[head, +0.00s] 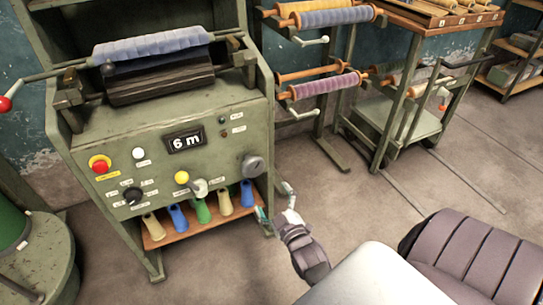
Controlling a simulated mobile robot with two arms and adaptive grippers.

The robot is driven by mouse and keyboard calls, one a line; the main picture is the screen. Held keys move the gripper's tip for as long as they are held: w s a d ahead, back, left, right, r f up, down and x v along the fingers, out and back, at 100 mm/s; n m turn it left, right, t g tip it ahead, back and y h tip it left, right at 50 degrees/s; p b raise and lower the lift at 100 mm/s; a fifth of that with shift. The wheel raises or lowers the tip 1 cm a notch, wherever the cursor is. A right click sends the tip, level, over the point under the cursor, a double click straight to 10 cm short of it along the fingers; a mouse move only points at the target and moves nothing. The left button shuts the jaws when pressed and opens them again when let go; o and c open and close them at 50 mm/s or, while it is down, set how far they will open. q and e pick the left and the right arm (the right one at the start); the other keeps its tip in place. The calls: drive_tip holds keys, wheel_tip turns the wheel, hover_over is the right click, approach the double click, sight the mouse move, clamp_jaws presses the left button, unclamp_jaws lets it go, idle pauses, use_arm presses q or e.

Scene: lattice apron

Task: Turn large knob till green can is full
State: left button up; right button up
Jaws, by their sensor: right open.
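The green machine's front panel carries a large round grey knob (252,166) at its right end and a black knob (133,195) at lower left. A smaller green cone-shaped piece (202,211) stands on the shelf under the panel. My right gripper (276,201) is open and empty, just right of the shelf and below the large grey knob. My left gripper is out of view.
The display (186,142) reads "6 m". A red button (100,164) and yellow button (182,177) are on the panel. Yarn racks (322,90) and a cart (400,118) stand at the right; floor between is clear.

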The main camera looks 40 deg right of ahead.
sight(254, 170)
drive_tip(key=x, duration=0.4)
drive_tip(key=b+x, duration=0.1)
drive_tip(key=x, duration=0.3)
drive_tip(key=b+x, duration=0.1)
drive_tip(key=x, duration=0.4)
drive_tip(key=shift+w+a, duration=0.1)
drive_tip(key=shift+a, duration=0.15)
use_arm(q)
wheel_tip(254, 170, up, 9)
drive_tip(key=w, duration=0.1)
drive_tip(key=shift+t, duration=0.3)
use_arm(e)
drive_tip(key=shift+w+d+r, duration=0.1)
drive_tip(key=shift+w, duration=0.3)
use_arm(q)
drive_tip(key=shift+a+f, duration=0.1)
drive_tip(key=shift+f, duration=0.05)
use_arm(e)
drive_tip(key=c, duration=1)
drive_tip(key=shift+o, duration=0.2)
